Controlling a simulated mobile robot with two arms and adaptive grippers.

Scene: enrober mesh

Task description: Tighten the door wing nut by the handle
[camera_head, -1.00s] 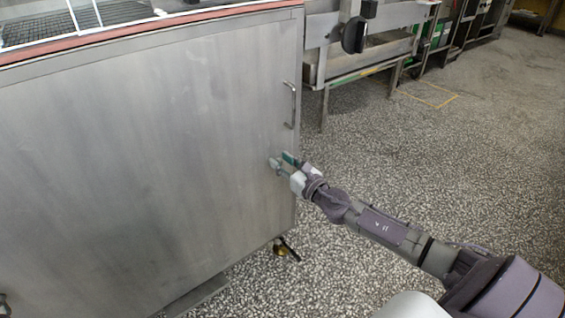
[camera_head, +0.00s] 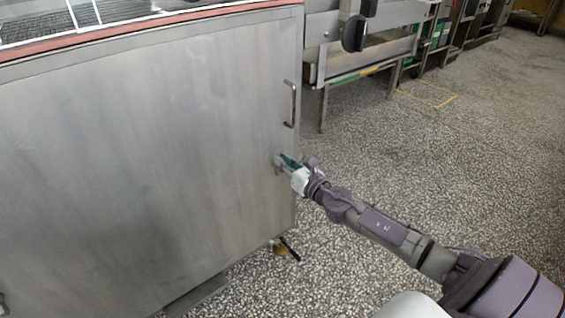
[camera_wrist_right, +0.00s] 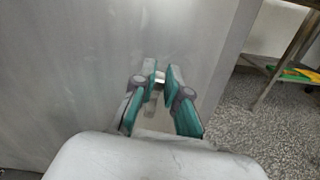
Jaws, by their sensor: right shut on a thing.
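The door (camera_head: 150,150) is a large flat stainless panel with a vertical bar handle (camera_head: 293,104) near its right edge. My right gripper (camera_head: 282,161) is at the door below that handle, close to the right edge. In the right wrist view its teal-lined fingers (camera_wrist_right: 159,76) are closed in on a small bright metal piece, the wing nut (camera_wrist_right: 159,77), at the door surface. The fingers hide most of the nut, so its angle cannot be told. My left gripper is not in view.
A wire mesh belt (camera_head: 40,25) lies on top of the machine. A small brass-coloured and dark fitting (camera_head: 285,248) is under the door's lower right corner. A steel frame (camera_head: 360,60) stands behind on the right. The speckled floor at right is clear.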

